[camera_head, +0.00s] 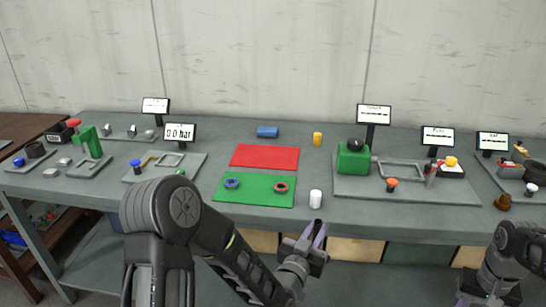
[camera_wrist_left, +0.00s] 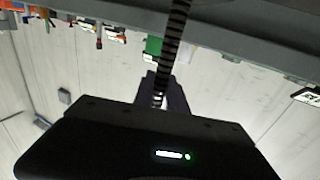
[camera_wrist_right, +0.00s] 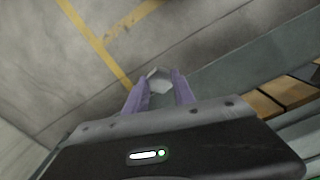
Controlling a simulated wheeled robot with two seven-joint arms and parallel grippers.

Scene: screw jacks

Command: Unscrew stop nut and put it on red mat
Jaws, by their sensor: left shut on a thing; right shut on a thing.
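The red mat (camera_head: 265,156) lies bare on the bench behind the green mat. My left gripper (camera_head: 319,238) is in front of the bench edge, right of the green mat. It is shut on a dark threaded screw (camera_wrist_left: 175,40), seen in the left wrist view between the fingers (camera_wrist_left: 162,92). My right gripper (camera_wrist_right: 158,92) is shut on a pale grey six-sided nut (camera_wrist_right: 159,80), seen in the right wrist view. No screw shows in that nut. In the head view my right arm is low at the right edge, far from the red mat.
The green mat (camera_head: 220,194) carries a blue ring (camera_head: 232,183) and a dark red ring (camera_head: 281,188). A white cylinder (camera_head: 315,199), a yellow cylinder (camera_head: 317,139) and a blue cylinder (camera_head: 267,132) stand or lie nearby. A grey fixture plate (camera_head: 440,190) with a green block is at the right.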

